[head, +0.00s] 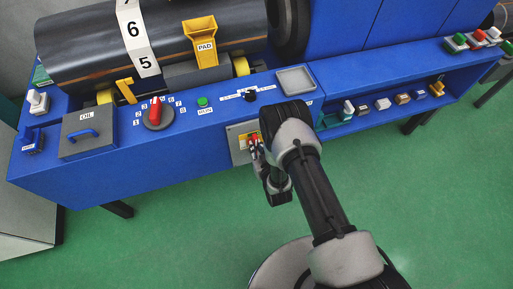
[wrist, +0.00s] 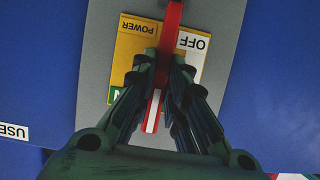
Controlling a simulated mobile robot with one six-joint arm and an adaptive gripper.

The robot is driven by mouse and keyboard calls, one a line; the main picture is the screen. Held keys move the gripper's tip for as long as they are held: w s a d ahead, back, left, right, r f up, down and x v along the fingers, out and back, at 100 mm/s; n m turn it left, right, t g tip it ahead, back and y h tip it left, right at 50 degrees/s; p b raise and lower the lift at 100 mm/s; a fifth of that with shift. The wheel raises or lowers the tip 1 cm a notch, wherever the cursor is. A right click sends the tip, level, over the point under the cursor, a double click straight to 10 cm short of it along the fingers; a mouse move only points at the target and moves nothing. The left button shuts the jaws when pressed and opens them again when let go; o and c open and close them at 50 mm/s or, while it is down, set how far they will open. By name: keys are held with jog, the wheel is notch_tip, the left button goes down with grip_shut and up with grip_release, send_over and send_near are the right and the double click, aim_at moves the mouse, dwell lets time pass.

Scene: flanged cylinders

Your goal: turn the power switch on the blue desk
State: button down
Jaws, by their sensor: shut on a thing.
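The power switch is a red lever (wrist: 172,22) on a grey panel (head: 238,147) on the front face of the blue desk (head: 180,146). In the wrist view the lever runs down between my fingers, with a white-striped part below them. Behind it is a yellow plate reading POWER (wrist: 133,38), a white OFF label (wrist: 192,42) and a partly hidden green label (wrist: 118,97). My gripper (wrist: 163,68) is shut on the red lever. In the head view my gripper (head: 256,150) is at the panel, and my arm hides part of the desk front.
The desk top holds an OIL box (head: 88,132), a red-handled dial (head: 155,113), a green RUN button (head: 202,101), a black knob (head: 250,95) and a grey tray (head: 295,80). A shelf with small items (head: 383,103) is at right. Green floor (head: 170,235) is open in front.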

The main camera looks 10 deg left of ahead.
jog(key=c, duration=1.6)
grip_release()
jog(key=v, duration=1.2)
